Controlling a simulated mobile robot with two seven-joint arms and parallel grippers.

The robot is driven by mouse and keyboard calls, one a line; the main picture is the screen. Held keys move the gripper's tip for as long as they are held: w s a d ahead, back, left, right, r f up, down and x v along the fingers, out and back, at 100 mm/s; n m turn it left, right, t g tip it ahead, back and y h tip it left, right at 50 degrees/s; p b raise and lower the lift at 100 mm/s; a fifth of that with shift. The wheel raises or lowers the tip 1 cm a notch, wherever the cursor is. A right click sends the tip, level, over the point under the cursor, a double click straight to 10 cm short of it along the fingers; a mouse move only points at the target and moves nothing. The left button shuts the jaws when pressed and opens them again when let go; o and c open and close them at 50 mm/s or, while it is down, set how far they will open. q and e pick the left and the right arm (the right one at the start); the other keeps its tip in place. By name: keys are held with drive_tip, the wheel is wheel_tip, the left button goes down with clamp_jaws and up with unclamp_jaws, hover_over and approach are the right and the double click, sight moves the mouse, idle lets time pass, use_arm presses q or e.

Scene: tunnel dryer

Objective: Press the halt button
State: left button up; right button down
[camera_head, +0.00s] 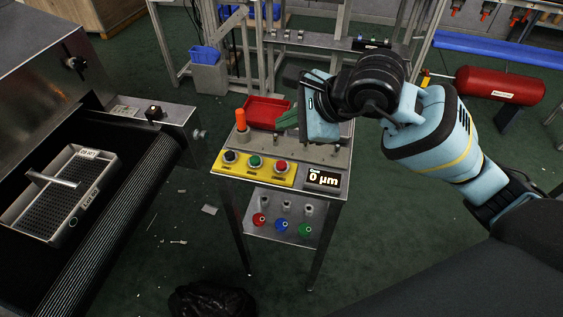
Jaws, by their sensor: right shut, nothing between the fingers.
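A yellow button panel (253,167) lies on the front of a small metal stand. It carries a black button (231,157), a green button (256,162) and a red button (280,167). The labels under them are too small to read, so I cannot tell by text which is halt. My right gripper (292,119) is shut and empty, above the back of the stand, behind the green and red buttons and apart from them. Its light blue body hides part of the stand's top. My left gripper is not in view.
An orange cylinder (241,119) and a red tray (267,112) stand behind the panel. A display (323,179) reading "0 µm" sits right of it. A dryer conveyor (125,200) with a metal basket (98,180) is at left. A black bag (212,300) lies on the floor.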

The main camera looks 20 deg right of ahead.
drive_tip(key=b, duration=0.5)
hover_over(286, 169)
wheel_tip(286, 169, down, 8)
drive_tip(key=shift+r, duration=0.15)
drive_tip(key=shift+f+b, duration=0.5)
drive_tip(key=shift+f, duration=0.1)
idle(1.2)
drive_tip(key=shift+f+b, duration=0.3)
drive_tip(key=shift+f, duration=0.05)
